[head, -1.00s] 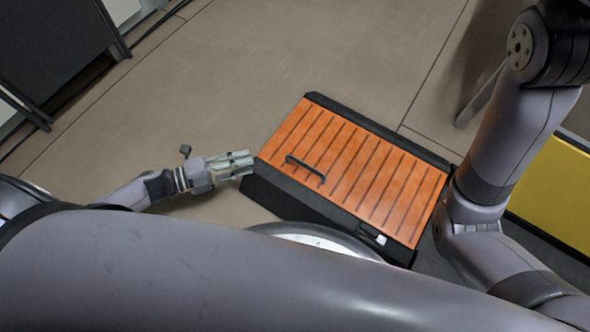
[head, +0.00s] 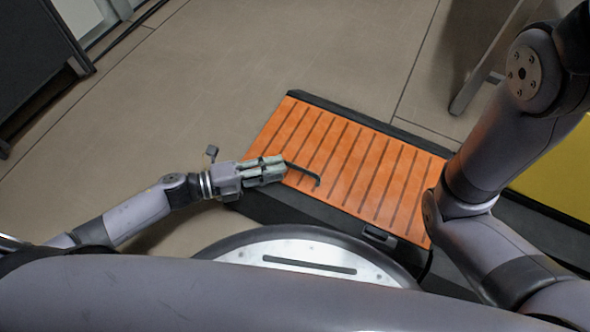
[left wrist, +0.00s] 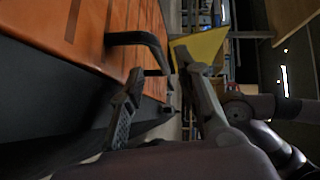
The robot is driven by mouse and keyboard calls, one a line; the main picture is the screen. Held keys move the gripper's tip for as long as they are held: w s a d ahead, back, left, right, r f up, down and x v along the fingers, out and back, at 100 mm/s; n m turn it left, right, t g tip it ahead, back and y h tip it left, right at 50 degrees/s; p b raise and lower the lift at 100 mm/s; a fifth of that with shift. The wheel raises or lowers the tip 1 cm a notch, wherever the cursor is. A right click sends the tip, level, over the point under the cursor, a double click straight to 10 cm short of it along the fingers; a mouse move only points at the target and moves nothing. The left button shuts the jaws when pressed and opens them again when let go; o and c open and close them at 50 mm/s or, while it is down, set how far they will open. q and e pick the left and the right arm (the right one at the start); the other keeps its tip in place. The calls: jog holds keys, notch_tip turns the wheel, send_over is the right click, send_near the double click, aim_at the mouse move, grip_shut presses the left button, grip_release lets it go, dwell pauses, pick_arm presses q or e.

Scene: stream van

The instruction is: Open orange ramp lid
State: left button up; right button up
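The orange slatted ramp lid (head: 350,165) lies shut on its low black box (head: 290,205). A black bar handle (head: 312,176) stands up from the lid's left part. My left gripper (head: 277,168) is over the lid's left edge, close to the handle's near end. In the left wrist view its two fingers (left wrist: 160,82) are spread apart with nothing clamped between them. The handle (left wrist: 138,40) rises from the orange surface (left wrist: 95,35) just ahead of the fingertips; contact is unclear. My right arm passes over the lid's right end, and its gripper is out of view.
A black latch-like part (head: 380,236) sits on the box's near side. A yellow panel (head: 560,175) stands at the right. A metal leg (head: 480,70) stands behind the box. The tiled floor (head: 230,70) behind and left is clear. My round base is close to the box.

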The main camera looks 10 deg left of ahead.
aim_at(295, 167)
pick_arm(q)
jog(key=b+x, duration=0.2)
jog(key=x, duration=0.4)
jog(key=shift+c, duration=0.2)
jog(key=shift+a, duration=0.1)
grip_shut()
dwell(0.5)
